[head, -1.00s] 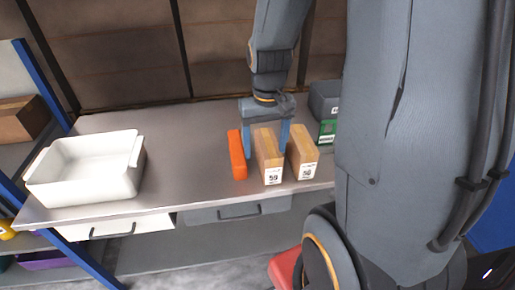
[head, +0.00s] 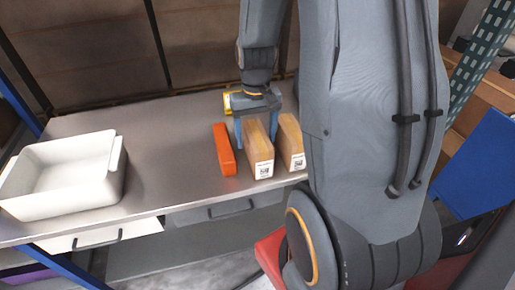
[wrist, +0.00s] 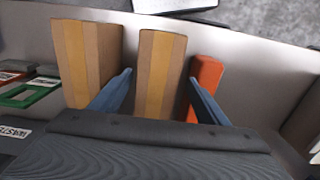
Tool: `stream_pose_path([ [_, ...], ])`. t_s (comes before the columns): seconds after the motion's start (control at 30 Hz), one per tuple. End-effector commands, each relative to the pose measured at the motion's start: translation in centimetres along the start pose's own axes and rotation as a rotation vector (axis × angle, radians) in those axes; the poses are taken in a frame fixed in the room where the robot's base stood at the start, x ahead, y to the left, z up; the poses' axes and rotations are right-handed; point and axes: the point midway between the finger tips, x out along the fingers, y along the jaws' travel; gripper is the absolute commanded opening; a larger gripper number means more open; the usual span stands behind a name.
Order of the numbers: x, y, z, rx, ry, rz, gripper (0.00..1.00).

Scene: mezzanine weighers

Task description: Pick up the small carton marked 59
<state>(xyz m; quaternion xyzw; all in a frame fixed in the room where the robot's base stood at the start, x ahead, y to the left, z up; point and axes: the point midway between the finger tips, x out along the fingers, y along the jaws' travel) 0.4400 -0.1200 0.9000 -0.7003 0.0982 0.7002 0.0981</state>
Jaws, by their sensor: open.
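Two tan cartons with a lighter tape stripe stand side by side on the grey bench. The left carton (head: 257,146) has a white label that looked like 59 in the earlier head frame; its digits are hard to read now. The right carton (head: 289,142) has a similar label. My gripper (head: 255,138) is open from above, with its fingers on either side of the left carton. In the wrist view that carton (wrist: 160,75) stands between the open fingertips (wrist: 161,77). The other carton (wrist: 88,62) is outside the left finger. Finger contact is unclear.
An orange box (head: 223,150) stands close to the left carton; in the wrist view it (wrist: 206,75) is by the right finger. A white bin (head: 65,172) sits at the bench's left, with bare bench between. A green-framed item (wrist: 30,92) lies beyond the other carton.

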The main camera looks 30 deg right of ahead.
Motion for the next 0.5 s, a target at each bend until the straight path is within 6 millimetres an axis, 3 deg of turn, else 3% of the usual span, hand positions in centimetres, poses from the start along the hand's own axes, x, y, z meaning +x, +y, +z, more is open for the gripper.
stream_pose_path([
  [0.3, 3.6, 0.6, -0.3, 0.002, -0.004, 0.000, 0.69],
  [0.5, 4.6, 0.6, -0.3, 0.002, -0.001, 0.000, 0.69],
])
